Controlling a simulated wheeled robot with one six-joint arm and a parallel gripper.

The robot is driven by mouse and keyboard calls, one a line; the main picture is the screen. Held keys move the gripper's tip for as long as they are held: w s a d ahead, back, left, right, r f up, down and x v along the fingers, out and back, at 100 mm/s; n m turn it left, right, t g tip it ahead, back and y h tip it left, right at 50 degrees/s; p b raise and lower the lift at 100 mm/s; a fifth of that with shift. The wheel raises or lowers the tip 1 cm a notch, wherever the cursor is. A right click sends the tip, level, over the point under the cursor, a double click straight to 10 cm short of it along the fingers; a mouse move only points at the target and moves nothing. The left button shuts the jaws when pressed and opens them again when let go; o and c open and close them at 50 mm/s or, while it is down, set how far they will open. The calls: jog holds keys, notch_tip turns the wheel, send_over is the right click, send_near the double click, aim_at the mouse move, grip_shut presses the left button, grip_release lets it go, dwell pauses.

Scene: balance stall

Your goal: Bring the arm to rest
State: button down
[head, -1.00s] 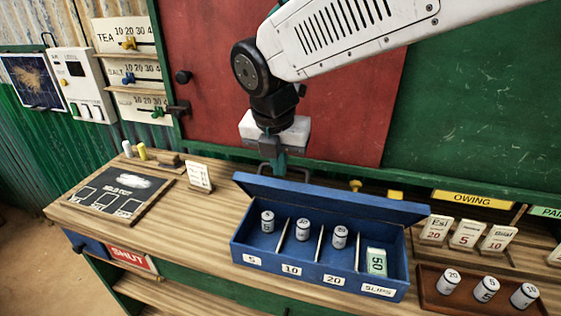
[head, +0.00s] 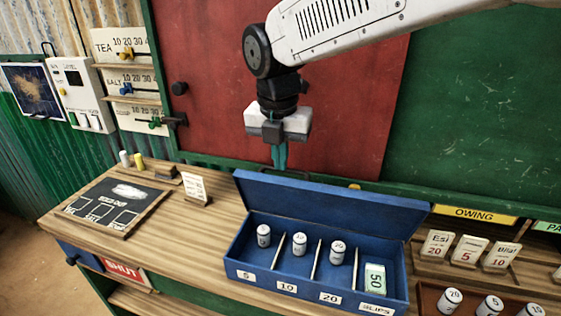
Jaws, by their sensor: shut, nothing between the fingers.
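My gripper (head: 279,156) hangs from my white arm in the upper middle of the head view, pointing down. Its teal fingers are together and empty. They appear above and behind the open lid of the blue box (head: 255,276), with no visible contact. The box stands on the wooden counter (head: 160,232). It holds one white roll in each of the compartments marked 5, 10 and 20, and a green-and-white slip marked 50 (head: 375,277) in the SLIPS compartment.
A red panel (head: 350,120) and a green board (head: 490,120) stand behind. A slate (head: 112,205) and a small card (head: 193,187) are left of the box. At right are a tray (head: 430,297) with rolls and cards under an OWING sign (head: 475,214). Counter left of the box is partly clear.

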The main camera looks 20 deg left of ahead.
notch_tip(320, 180, up, 8)
jog(key=r, duration=0.1)
jog(key=d+f+m, duration=0.1)
jog(key=m, duration=0.2)
jog(key=s+d+f+m, duration=0.1)
jog(key=m, duration=0.2)
jog(key=s+d+f+m, duration=0.1)
jog(key=m, duration=0.1)
jog(key=shift+s+f+m+g+h, duration=0.2)
jog(key=shift+f+m+g+h, duration=0.1)
jog(key=shift+f+m+g, duration=0.1)
jog(key=s+d+f+m, duration=0.2)
jog(key=s+d+m, duration=0.4)
jog(key=d+m, duration=0.3)
jog(key=s+d+f+m, duration=0.2)
jog(key=s+d+m, duration=0.4)
jog(key=d, duration=0.9)
jog(key=s+d+f+m, duration=0.2)
jog(key=s+d+m, duration=0.4)
jog(key=d+m, duration=0.5)
jog(key=shift+s+d+f+m+t, duration=0.25)
jog(key=shift+s+d+m+t, duration=0.15)
jog(key=shift+d, duration=0.35)
